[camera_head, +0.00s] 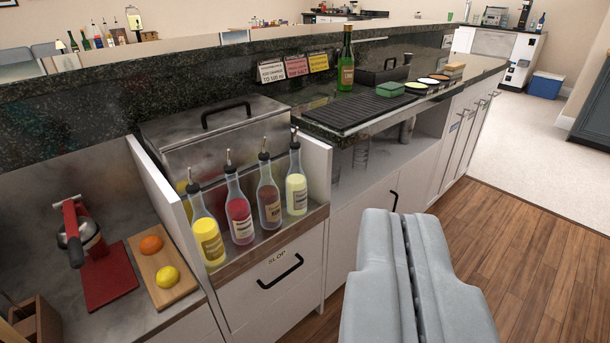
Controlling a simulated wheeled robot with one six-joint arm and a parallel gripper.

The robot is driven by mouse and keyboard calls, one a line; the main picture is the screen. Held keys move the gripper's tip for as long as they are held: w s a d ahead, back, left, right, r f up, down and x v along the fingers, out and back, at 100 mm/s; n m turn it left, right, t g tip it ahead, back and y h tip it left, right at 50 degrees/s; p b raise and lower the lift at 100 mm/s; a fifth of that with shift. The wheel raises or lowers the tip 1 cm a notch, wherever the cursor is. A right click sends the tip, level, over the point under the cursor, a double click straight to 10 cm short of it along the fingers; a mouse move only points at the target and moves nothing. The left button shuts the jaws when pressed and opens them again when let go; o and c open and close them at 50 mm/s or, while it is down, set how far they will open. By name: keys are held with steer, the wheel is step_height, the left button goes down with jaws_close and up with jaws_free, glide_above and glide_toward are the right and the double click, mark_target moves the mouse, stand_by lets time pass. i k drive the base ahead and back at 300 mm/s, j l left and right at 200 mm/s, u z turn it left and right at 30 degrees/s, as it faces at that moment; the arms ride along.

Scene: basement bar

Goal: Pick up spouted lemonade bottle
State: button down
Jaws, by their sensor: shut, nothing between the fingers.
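Several spouted bottles stand upright in a row in a recessed rack left of the picture's middle. From left they hold bright yellow (207,232), red (239,210), brownish (269,196) and pale yellow (296,183) liquid. Each has a dark pour spout. The labels are too small to read, so I cannot tell which yellow one is the lemonade. My gripper (398,214) is at the bottom right, its grey fingers shut together with nothing between them. It is to the right of the bottles and apart from them.
A lidded steel bin (215,139) stands behind the bottles, with white partition walls (318,166) beside the rack. A green bottle (346,62) stands on the raised counter near a black mat (365,108). A cutting board (159,275) holds fruit. Wooden floor (530,235) is clear at right.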

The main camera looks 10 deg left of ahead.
mark_target(296, 184)
steer(key=i+l, duration=0.15)
steer(key=i, duration=0.9)
